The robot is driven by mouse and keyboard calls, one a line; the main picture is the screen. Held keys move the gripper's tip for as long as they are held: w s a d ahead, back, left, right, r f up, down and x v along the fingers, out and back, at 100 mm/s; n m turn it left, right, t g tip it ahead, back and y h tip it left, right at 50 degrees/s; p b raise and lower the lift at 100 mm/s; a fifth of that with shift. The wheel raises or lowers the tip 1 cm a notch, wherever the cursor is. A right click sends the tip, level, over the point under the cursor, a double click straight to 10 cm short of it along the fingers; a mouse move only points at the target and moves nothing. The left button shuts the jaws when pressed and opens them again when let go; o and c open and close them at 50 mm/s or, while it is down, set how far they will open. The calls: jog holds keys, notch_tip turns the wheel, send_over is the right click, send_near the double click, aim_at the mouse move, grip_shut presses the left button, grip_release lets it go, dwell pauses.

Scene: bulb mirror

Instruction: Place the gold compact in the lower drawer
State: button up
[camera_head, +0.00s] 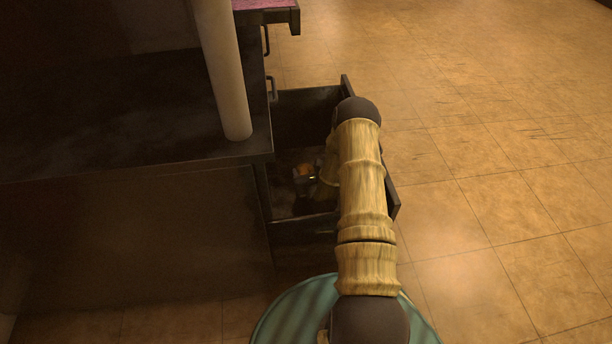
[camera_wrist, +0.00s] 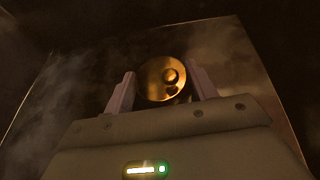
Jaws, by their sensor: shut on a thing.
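The gold compact (camera_wrist: 162,78) is a round, shiny disc between the two fingers of my gripper (camera_wrist: 161,86) in the wrist view. The gripper is shut on it. In the head view a small orange-gold patch of the compact (camera_head: 304,169) shows inside the open lower drawer (camera_head: 300,119), beside my arm. The drawer is dark and pulled out to the right from the dark cabinet. My arm hides much of the drawer's right side and most of the gripper. I cannot tell whether the compact touches the drawer floor.
A dark tabletop (camera_head: 120,130) with a pale column (camera_head: 223,70) on it lies left of the drawer. Tiled floor (camera_head: 500,200) to the right is clear.

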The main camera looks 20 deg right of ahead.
jog(key=o, duration=1)
jog(key=shift+f, duration=0.1)
jog(key=shift+r, duration=0.2)
jog(key=shift+s+r+p, duration=0.15)
jog(key=shift+s+p, duration=0.15)
jog(key=shift+p, duration=0.15)
jog(key=p+v, duration=0.4)
jog(key=v, duration=0.1)
jog(key=shift+s+r, duration=0.2)
jog(key=shift+s, duration=0.15)
jog(key=shift+s+a+r, duration=0.1)
jog(key=shift+s+a, duration=0.05)
jog(key=shift+s, duration=0.35)
